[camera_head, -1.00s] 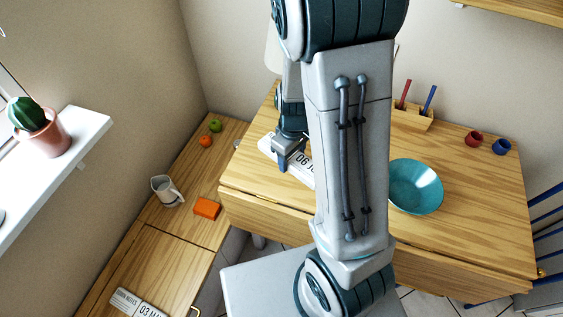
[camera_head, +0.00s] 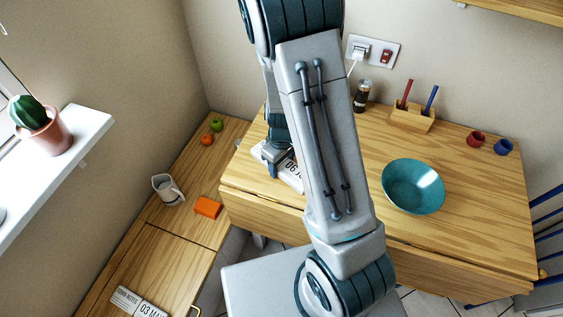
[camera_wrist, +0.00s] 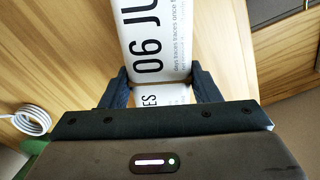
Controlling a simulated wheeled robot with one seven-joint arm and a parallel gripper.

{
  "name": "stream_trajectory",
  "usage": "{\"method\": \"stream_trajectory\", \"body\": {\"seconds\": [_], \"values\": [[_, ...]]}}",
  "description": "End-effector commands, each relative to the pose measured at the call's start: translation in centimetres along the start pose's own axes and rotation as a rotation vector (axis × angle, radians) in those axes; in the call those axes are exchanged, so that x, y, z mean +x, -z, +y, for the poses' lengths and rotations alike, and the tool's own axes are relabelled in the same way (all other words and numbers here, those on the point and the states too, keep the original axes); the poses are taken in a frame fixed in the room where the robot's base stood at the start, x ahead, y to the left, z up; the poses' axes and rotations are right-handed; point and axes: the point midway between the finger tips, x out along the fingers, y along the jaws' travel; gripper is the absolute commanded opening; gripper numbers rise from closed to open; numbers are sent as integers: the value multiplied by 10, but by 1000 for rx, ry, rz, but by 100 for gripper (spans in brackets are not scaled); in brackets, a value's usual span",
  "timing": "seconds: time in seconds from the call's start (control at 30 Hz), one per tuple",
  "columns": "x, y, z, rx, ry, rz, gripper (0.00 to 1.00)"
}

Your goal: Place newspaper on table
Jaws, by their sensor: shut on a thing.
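A white rolled or folded newspaper (camera_head: 291,175) printed "06 JU…" is in my gripper (camera_head: 272,166), at the left end of the wooden table (camera_head: 470,235). In the wrist view the newspaper (camera_wrist: 155,40) passes between the two dark fingers of my gripper (camera_wrist: 163,88), which are shut on it. Wood grain shows behind it. I cannot tell whether the newspaper touches the tabletop. My arm hides part of the table's middle.
A teal bowl (camera_head: 413,187), a wooden pen holder (camera_head: 412,120), a dark jar (camera_head: 362,97), and red (camera_head: 475,139) and blue (camera_head: 503,147) cups stand on the table. The left counter holds a mug (camera_head: 167,190), orange block (camera_head: 207,207) and another newspaper (camera_head: 152,309). The table's front right is clear.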

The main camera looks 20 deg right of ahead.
Motion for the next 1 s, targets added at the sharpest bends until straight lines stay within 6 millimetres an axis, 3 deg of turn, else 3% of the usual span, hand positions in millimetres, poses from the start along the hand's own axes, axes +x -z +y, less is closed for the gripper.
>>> {"method": "stream_trajectory", "body": {"seconds": [0.1,0.13,0.2,0.63,1.0], "values": [[5,0,0,0,0,0,31],[3,0,0,0,0,0,64],[3,0,0,0,0,0,78],[-7,1,0,-1,-1,3,78],[-78,2,0,-2,-2,6,78]]}}
